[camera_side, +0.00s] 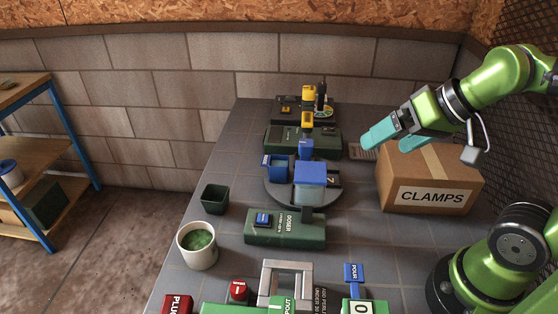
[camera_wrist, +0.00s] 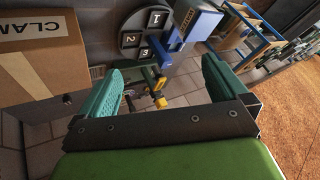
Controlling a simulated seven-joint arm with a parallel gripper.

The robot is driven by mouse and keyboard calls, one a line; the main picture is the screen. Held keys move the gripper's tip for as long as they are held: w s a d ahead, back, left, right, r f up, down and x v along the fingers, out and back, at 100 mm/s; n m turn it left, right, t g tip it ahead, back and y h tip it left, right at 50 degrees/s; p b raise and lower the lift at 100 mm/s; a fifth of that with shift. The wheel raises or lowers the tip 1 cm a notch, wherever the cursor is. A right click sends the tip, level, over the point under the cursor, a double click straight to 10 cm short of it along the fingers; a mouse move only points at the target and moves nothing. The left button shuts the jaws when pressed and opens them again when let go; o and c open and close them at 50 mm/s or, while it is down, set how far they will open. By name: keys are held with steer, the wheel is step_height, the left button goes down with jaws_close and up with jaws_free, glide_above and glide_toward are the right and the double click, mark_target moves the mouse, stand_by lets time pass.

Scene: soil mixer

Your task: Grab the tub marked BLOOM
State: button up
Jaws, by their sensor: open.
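No BLOOM marking is legible in either view. On a dark round turntable (camera_side: 275,196) at mid-table stand a pale tub with a blue lid (camera_side: 310,178) and a smaller blue container (camera_side: 278,169). I cannot tell whether either is the BLOOM tub. My gripper (camera_side: 375,139), with teal fingers, is raised above the table to the right of the turntable. It is open, and its fingers are spread with nothing held between them in the wrist view (camera_wrist: 160,68).
A CLAMPS carton (camera_side: 428,180) stands below and right of my gripper. A dark green DOSER unit (camera_side: 285,228) is in front of the turntable. A mug with green contents (camera_side: 198,247) and a dark square pot (camera_side: 214,199) stand at the left edge. A disc numbered 1, 2, 3 (camera_wrist: 132,40) shows in the wrist view.

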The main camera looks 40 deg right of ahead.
steer(key=w+a+r+n+g, duration=0.2)
steer(key=w+a, duration=0.2)
steer(key=w, duration=0.1)
steer(key=n+g+h, duration=0.1)
steer(key=n+g, duration=0.3)
steer(key=n, duration=0.2)
glide_above(197, 245)
steer(key=s, duration=0.4)
step_height(197, 245, down, 21)
steer(key=shift+r, duration=0.1)
steer(key=shift+w+a+f, duration=0.1)
steer(key=shift+w+f, duration=0.1)
steer(key=shift+f, duration=0.65)
steer(key=shift+w+a+f, duration=0.1)
steer(key=shift+w+f, duration=0.15)
steer(key=shift+f, duration=0.6)
steer(key=shift+w+a+f, duration=0.1)
steer(key=shift+w+f, duration=0.1)
steer(key=shift+f, duration=0.65)
steer(key=shift+r, duration=0.1)
steer(key=c, duration=1)
